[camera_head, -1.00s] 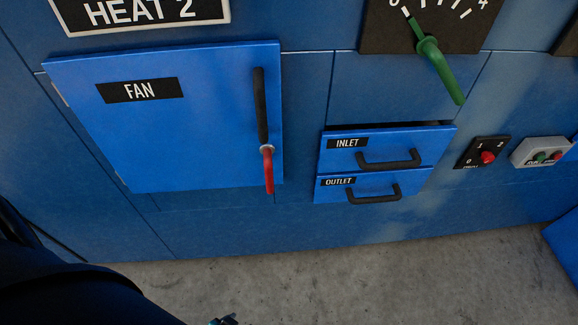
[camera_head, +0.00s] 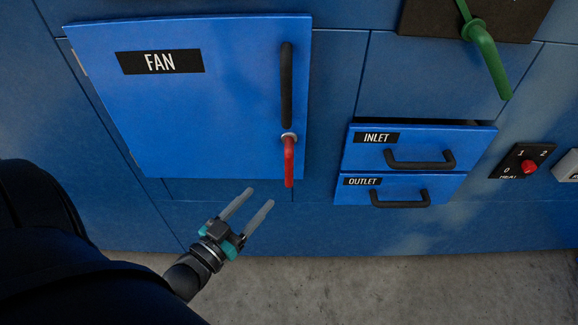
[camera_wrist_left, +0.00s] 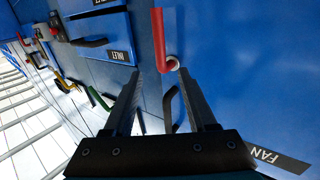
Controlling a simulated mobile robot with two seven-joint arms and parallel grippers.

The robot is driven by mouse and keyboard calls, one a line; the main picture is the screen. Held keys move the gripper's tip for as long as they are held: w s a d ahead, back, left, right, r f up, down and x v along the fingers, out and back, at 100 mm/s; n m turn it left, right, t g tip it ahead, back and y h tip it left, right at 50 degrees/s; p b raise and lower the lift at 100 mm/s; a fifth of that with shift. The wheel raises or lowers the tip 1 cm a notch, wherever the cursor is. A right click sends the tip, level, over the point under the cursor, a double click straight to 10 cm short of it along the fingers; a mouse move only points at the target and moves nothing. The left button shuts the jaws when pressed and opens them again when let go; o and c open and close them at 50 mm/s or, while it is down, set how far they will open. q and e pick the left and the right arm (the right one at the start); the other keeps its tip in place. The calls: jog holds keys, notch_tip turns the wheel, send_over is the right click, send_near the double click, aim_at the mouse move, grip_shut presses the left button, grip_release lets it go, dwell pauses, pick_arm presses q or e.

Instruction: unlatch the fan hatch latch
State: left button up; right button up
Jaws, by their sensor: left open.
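The blue fan hatch (camera_head: 200,110) is closed against the panel, with a black FAN label (camera_head: 160,60) at its upper left. Its red latch lever (camera_head: 289,162) hangs straight down from a round pivot at the hatch's right side, below a black vertical handle (camera_head: 287,84). My left gripper (camera_head: 259,203) is open and empty, below and left of the latch in the head view, fingers pointing up and right. In the left wrist view the red latch (camera_wrist_left: 158,40) shows beyond and between the open fingers (camera_wrist_left: 165,98), apart from them. My right gripper is out of view.
Right of the hatch are the INLET drawer (camera_head: 418,149), slightly open, and the OUTLET drawer (camera_head: 447,186), both with black handles. A green lever (camera_head: 489,62) is above them. A red knob (camera_head: 529,167) sits further right. Concrete floor (camera_head: 400,285) lies below.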

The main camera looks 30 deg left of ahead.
aim_at(287, 169)
pick_arm(q)
jog(key=w, duration=0.4)
jog(key=w+b, duration=0.1)
jog(key=w, duration=0.3)
jog(key=w+b, duration=0.1)
jog(key=w, duration=0.3)
jog(key=shift+w+d+f, duration=0.1)
jog(key=shift+w+d, duration=0.15)
jog(key=shift+w, duration=0.45)
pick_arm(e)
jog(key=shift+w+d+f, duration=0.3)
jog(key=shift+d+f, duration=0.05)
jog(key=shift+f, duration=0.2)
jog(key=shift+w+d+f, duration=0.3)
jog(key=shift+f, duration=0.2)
pick_arm(q)
grip_shut()
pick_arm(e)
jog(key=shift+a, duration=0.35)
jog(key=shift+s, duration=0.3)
